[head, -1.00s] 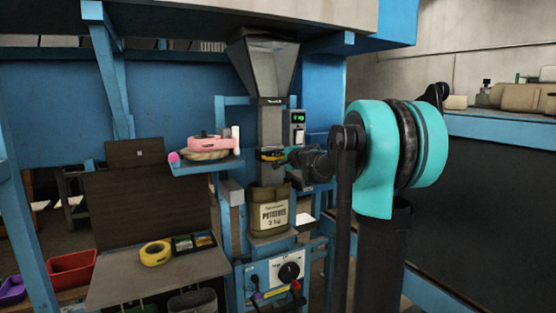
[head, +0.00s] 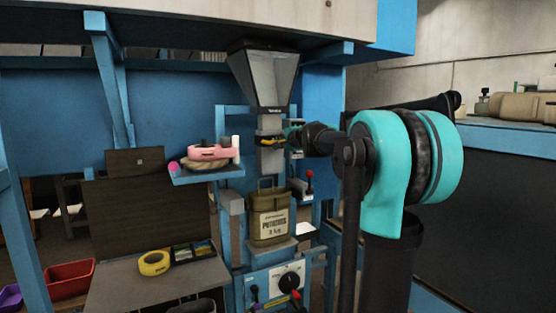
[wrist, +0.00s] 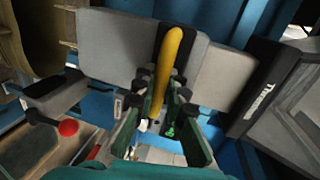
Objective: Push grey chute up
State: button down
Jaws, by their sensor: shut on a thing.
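The grey chute (head: 270,161) hangs under the grey hopper (head: 266,77), with a black band and a yellow handle (head: 271,141) across it. In the wrist view the chute (wrist: 115,48) lies sideways, and the yellow handle (wrist: 168,62) stands between my fingers. My gripper (head: 291,138) reaches in from the right and is shut on the handle; it also shows in the wrist view (wrist: 168,88).
A blue side shelf (head: 207,175) with a pink tape dispenser (head: 207,152) is left of the chute. A red-knobbed lever (head: 309,175) stands right of the sack, below my gripper. A control panel (head: 262,286) is below. Blue posts frame the station.

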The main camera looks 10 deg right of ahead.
notch_tip(320, 180, up, 6)
jog(key=shift+r, duration=0.2)
jog(key=shift+w, duration=0.1)
jog(key=c, duration=1.6)
grip_release()
jog(key=shift+o, duration=0.2)
jog(key=v, duration=1.2)
